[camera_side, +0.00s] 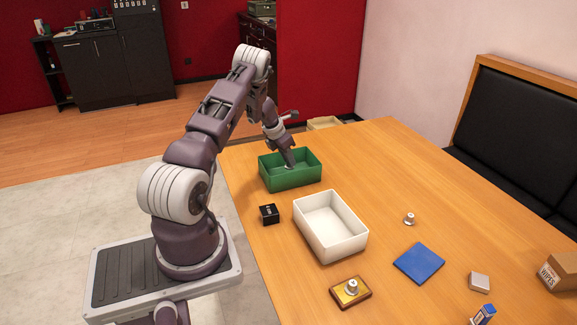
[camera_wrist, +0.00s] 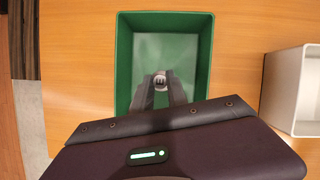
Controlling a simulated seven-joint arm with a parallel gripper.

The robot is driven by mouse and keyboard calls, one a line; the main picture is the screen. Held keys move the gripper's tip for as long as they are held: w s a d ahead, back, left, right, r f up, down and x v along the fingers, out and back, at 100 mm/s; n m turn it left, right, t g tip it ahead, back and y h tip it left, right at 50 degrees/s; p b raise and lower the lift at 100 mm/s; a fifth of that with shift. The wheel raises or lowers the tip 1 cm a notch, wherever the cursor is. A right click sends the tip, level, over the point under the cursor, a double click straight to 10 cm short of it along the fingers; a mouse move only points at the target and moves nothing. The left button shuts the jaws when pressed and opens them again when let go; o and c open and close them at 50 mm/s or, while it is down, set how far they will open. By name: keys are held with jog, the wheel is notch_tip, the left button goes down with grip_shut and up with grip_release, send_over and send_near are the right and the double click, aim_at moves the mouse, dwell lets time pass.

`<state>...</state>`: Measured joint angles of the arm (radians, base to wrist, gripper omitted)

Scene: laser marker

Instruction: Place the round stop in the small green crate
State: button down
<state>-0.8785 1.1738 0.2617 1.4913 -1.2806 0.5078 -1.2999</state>
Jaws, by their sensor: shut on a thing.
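The small green crate (camera_side: 291,180) stands on the table at the far left, and its rim also shows in the wrist view (camera_wrist: 124,75). My gripper (camera_wrist: 160,88) reaches down into the crate. Its fingers are shut on a small round pale piece with dark marks on top, which I take to be the round stop (camera_wrist: 159,79). In the side view my gripper (camera_side: 289,163) is inside the crate's opening, and the held piece is mostly hidden there. I cannot tell whether the piece touches the crate floor.
A white crate (camera_side: 330,246) stands just nearer than the green one. A black box (camera_side: 269,214) is beside it. A knob (camera_side: 409,219), a blue pad (camera_side: 419,263), a grey block (camera_side: 479,282) and a wooden base with a knob (camera_side: 351,293) lie on the table.

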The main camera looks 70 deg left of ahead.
aim_at(287, 164)
jog(key=shift+f, duration=1.85)
jog(key=shift+f, duration=0.1)
jog(key=c, duration=1.3)
grip_release()
